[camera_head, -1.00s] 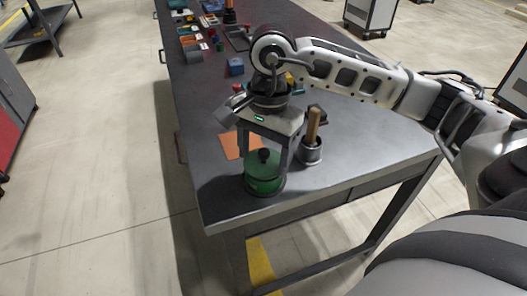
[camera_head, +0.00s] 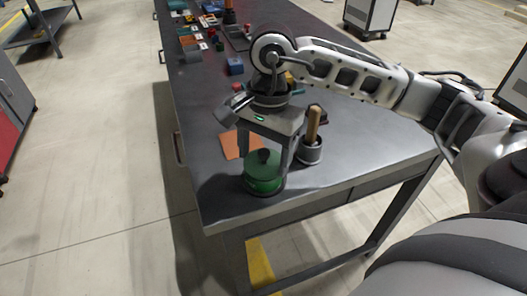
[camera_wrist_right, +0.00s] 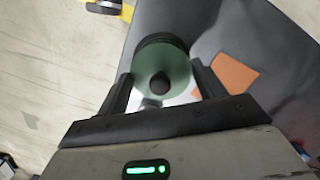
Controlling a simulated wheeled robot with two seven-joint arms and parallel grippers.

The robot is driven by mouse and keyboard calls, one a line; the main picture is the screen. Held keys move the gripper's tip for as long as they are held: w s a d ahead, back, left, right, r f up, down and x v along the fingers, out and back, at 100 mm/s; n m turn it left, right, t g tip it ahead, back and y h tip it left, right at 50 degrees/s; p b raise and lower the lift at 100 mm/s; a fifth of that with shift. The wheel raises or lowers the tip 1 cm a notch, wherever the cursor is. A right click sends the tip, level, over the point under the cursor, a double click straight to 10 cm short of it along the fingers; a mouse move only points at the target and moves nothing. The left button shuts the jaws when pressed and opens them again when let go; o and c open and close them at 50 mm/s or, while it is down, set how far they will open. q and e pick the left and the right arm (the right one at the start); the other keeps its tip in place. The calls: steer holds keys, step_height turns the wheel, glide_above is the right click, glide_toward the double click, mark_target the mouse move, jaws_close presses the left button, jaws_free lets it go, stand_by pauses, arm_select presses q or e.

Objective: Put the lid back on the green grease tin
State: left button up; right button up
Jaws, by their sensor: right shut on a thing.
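The green lid (camera_head: 263,164) with its black knob (camera_head: 264,156) is between the fingers of my right gripper (camera_head: 265,160), which is shut on it. The lid is over the green grease tin (camera_head: 264,185), near the front left corner of the table. It looks roughly level and lined up with the tin; I cannot tell whether it is fully seated. In the right wrist view the lid (camera_wrist_right: 172,65) and knob (camera_wrist_right: 160,83) lie between the fingertips (camera_wrist_right: 163,82), with a dark rim beyond. The lid hides most of the tin there. My left gripper is not in view.
An orange sheet (camera_head: 236,145) lies behind the tin. A dark pot (camera_head: 310,153) with a wooden-handled tool (camera_head: 313,122) stands close to its right. A blue block (camera_head: 235,66) and several small parts sit farther back. The table's front right is clear.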

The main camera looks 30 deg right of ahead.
steer(key=shift+b, duration=0.3)
stand_by(0.6)
steer(key=o, duration=1.2)
steer(key=shift+c, duration=0.2)
steer(key=shift+r+p, duration=2.05)
steer(key=shift+r, duration=1.5)
jaws_close()
